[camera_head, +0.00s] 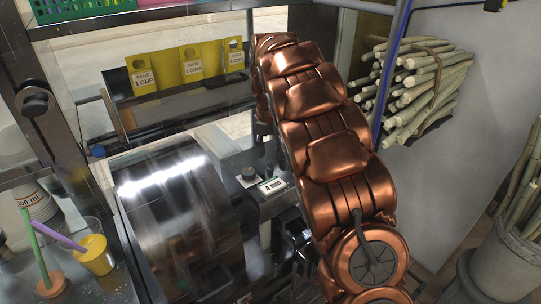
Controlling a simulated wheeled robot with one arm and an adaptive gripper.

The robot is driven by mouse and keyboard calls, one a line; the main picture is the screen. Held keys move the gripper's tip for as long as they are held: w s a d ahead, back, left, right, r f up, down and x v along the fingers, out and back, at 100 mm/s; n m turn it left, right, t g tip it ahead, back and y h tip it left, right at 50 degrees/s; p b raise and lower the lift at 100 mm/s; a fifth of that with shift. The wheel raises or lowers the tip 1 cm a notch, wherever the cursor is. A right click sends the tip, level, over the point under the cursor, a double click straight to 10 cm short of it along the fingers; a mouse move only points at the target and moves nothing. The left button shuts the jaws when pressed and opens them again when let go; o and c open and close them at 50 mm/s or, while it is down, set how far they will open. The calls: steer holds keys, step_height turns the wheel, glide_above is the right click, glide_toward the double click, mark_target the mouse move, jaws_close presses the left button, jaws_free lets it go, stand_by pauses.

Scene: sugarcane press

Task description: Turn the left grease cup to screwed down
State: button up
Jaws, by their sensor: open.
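My copper arm rises from the lower right to the top middle and hides much of the press behind it. My gripper (264,130) shows only as a dark part hanging at the arm's left edge, above the press. It is open, its fingers mostly hidden, and I see nothing held. A small dark knob (249,174) stands on the press housing just below it, beside a "4 mm" label (271,185). I cannot tell whether this knob is the left grease cup. No grease cup is clearly identifiable, and its screw position cannot be read.
A shiny metal drum cover (178,215) fills the lower middle. A metal post with a round knob (35,103) stands at left. A yellow cup (94,254) is lower left. A yellow labelled rack (188,72) is behind. Cane bundles (420,85) hang at right.

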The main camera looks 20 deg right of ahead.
mark_target(270, 163)
steer(key=shift+f+p, duration=0.3)
steer(key=shift+f, duration=0.9)
jaws_close()
